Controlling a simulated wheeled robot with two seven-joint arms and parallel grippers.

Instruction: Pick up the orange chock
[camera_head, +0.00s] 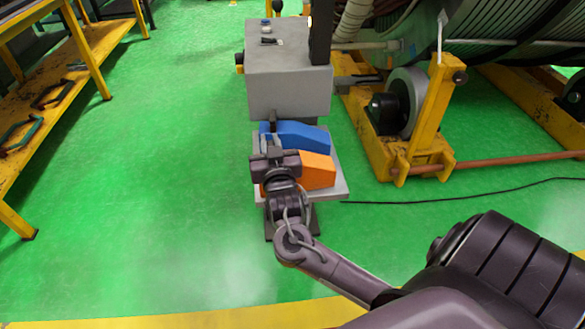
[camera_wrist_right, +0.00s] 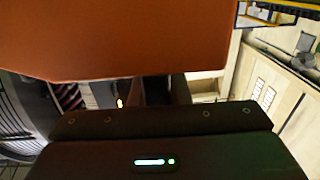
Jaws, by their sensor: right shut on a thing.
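The orange chock (camera_head: 318,170) is at the front of a small light-grey platform (camera_head: 343,187) in the head view. My right gripper (camera_head: 274,160) is at the left part of the chock and is shut on it. In the right wrist view the chock (camera_wrist_right: 120,40) fills the top of the picture as a large orange-brown face, just beyond the gripper body. The fingers (camera_wrist_right: 165,90) are mostly dark there, and their contact with the chock is partly hidden. I cannot tell whether the chock touches the platform. My left gripper does not show.
A blue chock (camera_head: 302,137) sits just behind the orange one. A grey control box (camera_head: 289,80) stands behind the platform. A yellow roller stand (camera_head: 425,125) is to the right, with a black cable (camera_head: 450,199) on the floor. A yellow workbench (camera_head: 85,60) is at left. Green floor between is clear.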

